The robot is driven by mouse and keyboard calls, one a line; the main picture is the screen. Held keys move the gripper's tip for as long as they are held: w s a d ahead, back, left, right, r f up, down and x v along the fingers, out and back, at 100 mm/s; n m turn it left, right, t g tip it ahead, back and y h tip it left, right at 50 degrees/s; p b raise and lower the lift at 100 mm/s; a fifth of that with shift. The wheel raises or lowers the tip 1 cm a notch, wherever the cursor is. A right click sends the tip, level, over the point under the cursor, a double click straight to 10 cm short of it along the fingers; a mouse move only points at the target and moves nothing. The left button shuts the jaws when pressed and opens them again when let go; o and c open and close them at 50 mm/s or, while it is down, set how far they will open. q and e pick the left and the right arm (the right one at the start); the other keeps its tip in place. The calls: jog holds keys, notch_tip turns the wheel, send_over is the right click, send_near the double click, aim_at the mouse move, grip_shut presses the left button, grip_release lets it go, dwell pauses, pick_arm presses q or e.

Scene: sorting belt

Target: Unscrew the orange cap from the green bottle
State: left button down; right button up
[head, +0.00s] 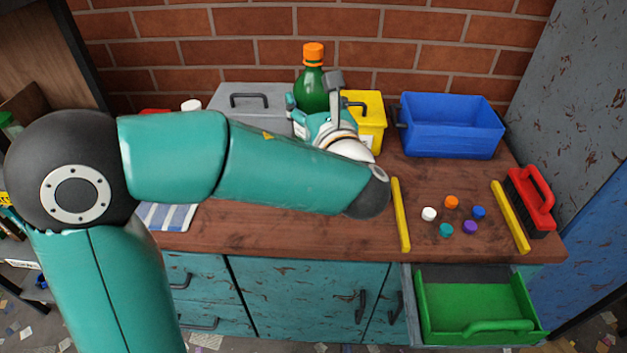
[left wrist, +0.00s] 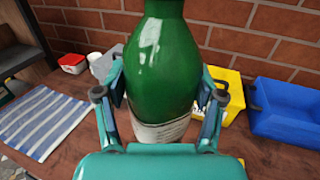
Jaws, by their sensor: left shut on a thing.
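The green bottle (head: 312,90) stands upright at the back of the wooden worktop, near the brick wall. Its orange cap (head: 313,53) sits on the bottle's neck. My left gripper (head: 318,112) is shut on the body of the bottle, low down. In the left wrist view the fingers of the left gripper (left wrist: 163,100) lie on both sides of the green bottle (left wrist: 163,65), above its pale label. The cap is out of the left wrist view. My right gripper is not in view.
A grey box (head: 250,98), a yellow box (head: 368,112) and a blue bin (head: 452,125) stand along the back. Several small caps lie between two yellow strips (head: 401,214). A red brush (head: 531,200) is at the right. A green tray (head: 475,305) sits in an open drawer.

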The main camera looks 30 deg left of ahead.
pick_arm(q)
jog(key=f, duration=0.4)
jog(key=f+b, duration=0.1)
jog(key=f, duration=0.3)
jog(key=a+f, duration=0.1)
jog(key=f, duration=0.3)
jog(key=shift+s+f+b, duration=0.2)
jog(key=shift+f+b, duration=0.05)
jog(key=shift+b, duration=0.05)
jog(key=shift+f+b, duration=0.35)
jog(key=shift+f, duration=1.8)
jog(key=shift+f, duration=0.15)
jog(key=shift+c, duration=0.6)
grip_release()
jog(key=shift+s+d, duration=0.1)
